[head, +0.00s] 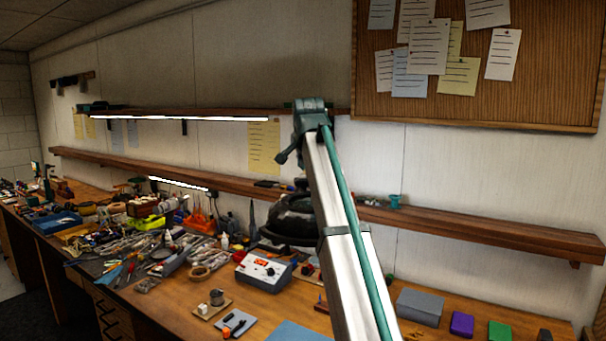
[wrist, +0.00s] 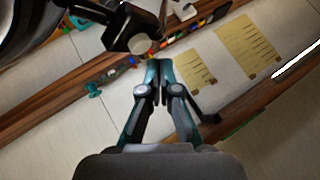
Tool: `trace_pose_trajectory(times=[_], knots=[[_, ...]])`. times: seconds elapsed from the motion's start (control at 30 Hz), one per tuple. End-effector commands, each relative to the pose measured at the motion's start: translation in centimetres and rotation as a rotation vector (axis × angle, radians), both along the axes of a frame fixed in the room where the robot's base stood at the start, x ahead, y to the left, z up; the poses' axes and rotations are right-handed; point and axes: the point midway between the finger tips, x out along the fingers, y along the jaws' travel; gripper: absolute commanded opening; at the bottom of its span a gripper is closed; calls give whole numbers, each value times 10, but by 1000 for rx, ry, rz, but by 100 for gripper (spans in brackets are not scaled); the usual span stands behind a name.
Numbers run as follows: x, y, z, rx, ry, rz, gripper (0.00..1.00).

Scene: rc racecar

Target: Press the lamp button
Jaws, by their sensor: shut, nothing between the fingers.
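In the head view, what looks like a desk lamp arm (head: 335,215), silver with a teal strip, rises across the middle to a teal joint (head: 310,118) with a side knob. A dark rounded body (head: 293,218) sits just left of and partly behind it; I cannot tell whether it is the lamp's head. In the wrist view, my gripper (wrist: 158,66) has its teal and grey fingers shut together, with nothing between them. A dark part with a round end (wrist: 130,32) lies beyond and left of the fingertips; contact cannot be told. I cannot make out the lamp button.
The workbench (head: 185,295) is crowded with tools at the left. A grey box (head: 420,306) lies to the right. A wooden shelf (head: 480,225) runs along the wall, below a corkboard (head: 560,85).

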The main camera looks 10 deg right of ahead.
Motion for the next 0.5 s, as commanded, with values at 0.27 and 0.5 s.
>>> trace_pose_trajectory(times=[0.27, 0.5], knots=[[0, 0, 1, 0, 0, 0, 0], [0, 0, 10, 0, -1, 0, 0]])
